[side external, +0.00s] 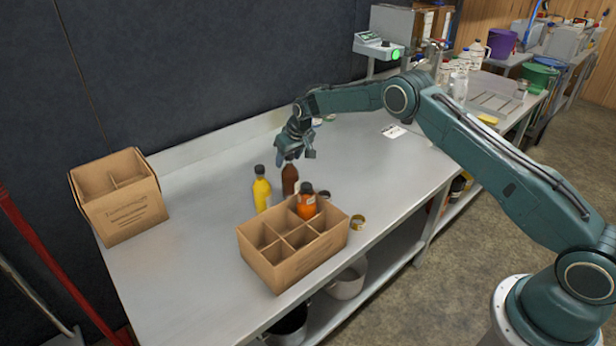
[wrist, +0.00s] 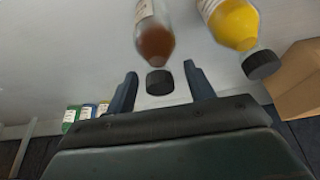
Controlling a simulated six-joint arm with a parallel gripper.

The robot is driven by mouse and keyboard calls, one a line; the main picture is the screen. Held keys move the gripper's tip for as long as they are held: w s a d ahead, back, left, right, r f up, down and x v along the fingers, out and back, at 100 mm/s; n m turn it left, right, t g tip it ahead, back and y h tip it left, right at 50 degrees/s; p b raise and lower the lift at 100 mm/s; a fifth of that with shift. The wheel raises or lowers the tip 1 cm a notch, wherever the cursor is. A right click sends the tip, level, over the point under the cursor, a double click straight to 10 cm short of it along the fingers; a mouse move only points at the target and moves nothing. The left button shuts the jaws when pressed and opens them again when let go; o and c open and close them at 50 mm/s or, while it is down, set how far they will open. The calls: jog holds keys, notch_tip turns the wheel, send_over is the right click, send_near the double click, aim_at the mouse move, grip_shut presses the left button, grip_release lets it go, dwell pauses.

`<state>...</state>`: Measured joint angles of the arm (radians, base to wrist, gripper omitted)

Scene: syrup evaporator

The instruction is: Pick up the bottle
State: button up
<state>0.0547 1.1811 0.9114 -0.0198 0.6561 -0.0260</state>
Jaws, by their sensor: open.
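A brown bottle (side external: 290,181) with a dark cap stands on the metal table behind the divided box. A yellow bottle (side external: 262,190) stands just left of it. An orange bottle (side external: 306,204) stands in a back compartment of the box. My gripper (side external: 294,157) is above and close to the brown bottle in the side view. In the wrist view my open gripper (wrist: 160,84) has its fingers on either side of the brown bottle's black cap (wrist: 159,82). The brown bottle (wrist: 156,38) and the yellow bottle (wrist: 235,25) both show there. I cannot tell whether the fingers touch the cap.
The divided cardboard box (side external: 270,272) is at the table's front edge; its other visible compartments look empty. Another cardboard box (side external: 135,222) stands at the left. A small gold-coloured ring or lid (side external: 357,222) lies right of the divided box. The table's left middle (side external: 205,200) is clear.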

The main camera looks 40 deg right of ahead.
jog(key=shift+f, duration=0.15)
jog(key=shift+c, duration=0.2)
grip_shut()
jog(key=shift+w, duration=0.1)
